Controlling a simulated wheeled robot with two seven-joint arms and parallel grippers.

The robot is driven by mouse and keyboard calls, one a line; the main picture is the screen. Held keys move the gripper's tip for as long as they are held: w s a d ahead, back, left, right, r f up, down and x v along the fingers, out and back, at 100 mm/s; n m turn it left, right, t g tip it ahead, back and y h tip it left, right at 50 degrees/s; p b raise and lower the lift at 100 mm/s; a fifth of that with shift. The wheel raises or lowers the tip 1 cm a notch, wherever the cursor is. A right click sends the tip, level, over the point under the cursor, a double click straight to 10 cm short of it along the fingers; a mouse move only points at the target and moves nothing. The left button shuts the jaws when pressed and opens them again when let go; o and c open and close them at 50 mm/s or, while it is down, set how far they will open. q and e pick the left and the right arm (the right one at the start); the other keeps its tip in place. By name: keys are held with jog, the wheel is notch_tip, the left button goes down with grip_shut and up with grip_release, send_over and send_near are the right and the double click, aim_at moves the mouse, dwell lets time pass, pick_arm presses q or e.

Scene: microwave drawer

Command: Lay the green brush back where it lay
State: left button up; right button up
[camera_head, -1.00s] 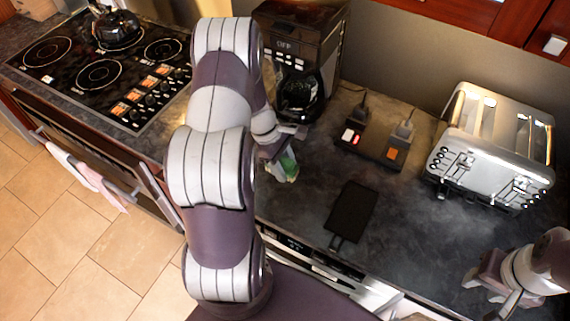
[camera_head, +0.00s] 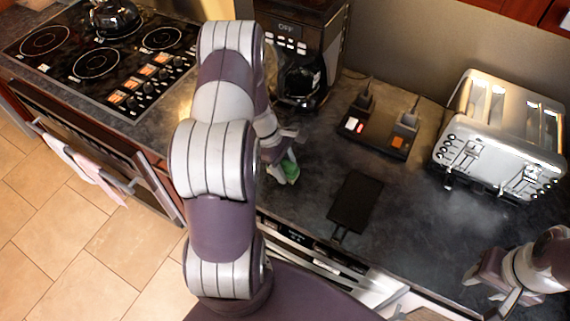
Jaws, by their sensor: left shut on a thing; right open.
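The green brush (camera_head: 290,171) is at my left gripper (camera_head: 284,154), low over the dark counter beside the coffee maker. The gripper is shut on the brush and covers part of it. I cannot tell whether the brush touches the counter. My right gripper (camera_head: 487,292) is open and empty at the lower right, over the counter and apart from the brush.
A coffee maker (camera_head: 300,40) stands behind the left gripper. A dark flat board (camera_head: 356,203) lies to its right. Behind that is a black unit with switches (camera_head: 379,132), and a toaster (camera_head: 500,135) stands at right. Bare counter (camera_head: 305,205) lies between brush and board.

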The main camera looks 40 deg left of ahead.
pick_arm(q)
jog(key=o, duration=1.3)
